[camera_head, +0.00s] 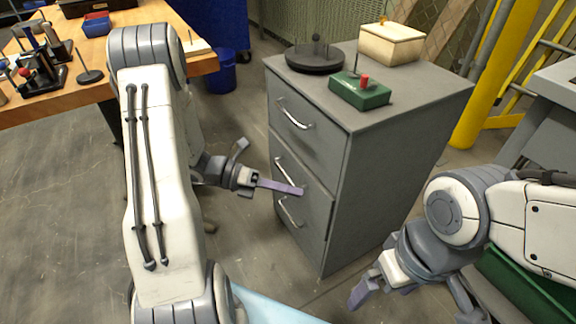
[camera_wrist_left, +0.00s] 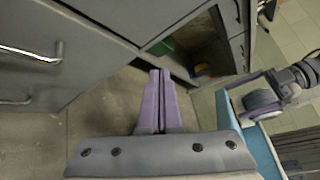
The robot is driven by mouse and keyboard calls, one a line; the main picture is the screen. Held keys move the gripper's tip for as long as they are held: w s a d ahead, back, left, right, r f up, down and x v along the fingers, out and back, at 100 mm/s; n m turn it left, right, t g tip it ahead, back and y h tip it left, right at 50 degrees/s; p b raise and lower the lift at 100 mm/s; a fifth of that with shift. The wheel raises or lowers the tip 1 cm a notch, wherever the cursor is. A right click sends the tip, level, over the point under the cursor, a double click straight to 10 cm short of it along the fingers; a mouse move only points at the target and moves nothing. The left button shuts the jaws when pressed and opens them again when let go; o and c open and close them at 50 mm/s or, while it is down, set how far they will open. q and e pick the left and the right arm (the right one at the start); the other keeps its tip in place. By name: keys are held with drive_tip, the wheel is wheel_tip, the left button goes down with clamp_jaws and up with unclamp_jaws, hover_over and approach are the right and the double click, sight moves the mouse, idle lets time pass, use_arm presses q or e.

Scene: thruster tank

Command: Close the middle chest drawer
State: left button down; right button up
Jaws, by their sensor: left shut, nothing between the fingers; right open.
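The grey chest (camera_head: 385,170) stands right of centre in the head view, with three drawers on its front. The middle drawer (camera_head: 312,192) has a curved metal handle and looks about flush with its neighbours; a small gap cannot be ruled out. My left gripper (camera_head: 299,191) is shut and empty. Its purple fingers point at the middle drawer's front, over or beside the handle; contact cannot be told. The fingers also show in the left wrist view (camera_wrist_left: 161,95), with drawer handles at the left. My right gripper (camera_head: 380,291) is open and empty, low in front of the chest's right side.
On the chest top are a dark round stand (camera_head: 314,60), a green box with a red knob (camera_head: 360,92) and a cream box (camera_head: 391,44). A wooden workbench (camera_head: 105,55) stands at left, a blue bin (camera_head: 221,72) beside it. Floor left of the chest is clear.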

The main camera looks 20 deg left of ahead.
use_arm(q)
drive_tip(key=w+a+f+n+t+y, duration=0.1)
drive_tip(key=a+f+n+t+y, duration=0.15)
drive_tip(key=a+n+t, duration=0.35)
drive_tip(key=w+a+f+n+t+y, duration=0.1)
drive_tip(key=a+f+n+t, duration=0.25)
drive_tip(key=a+n, duration=0.45)
drive_tip(key=b, duration=0.7)
approach(296, 160)
drive_tip(key=shift+t, duration=0.35)
drive_tip(key=x, duration=0.6)
drive_tip(key=shift+w+d+f, duration=0.15)
drive_tip(key=shift+d+f, duration=0.15)
drive_tip(key=shift+f, duration=0.05)
drive_tip(key=shift+w, duration=0.15)
drive_tip(key=shift+r, duration=0.1)
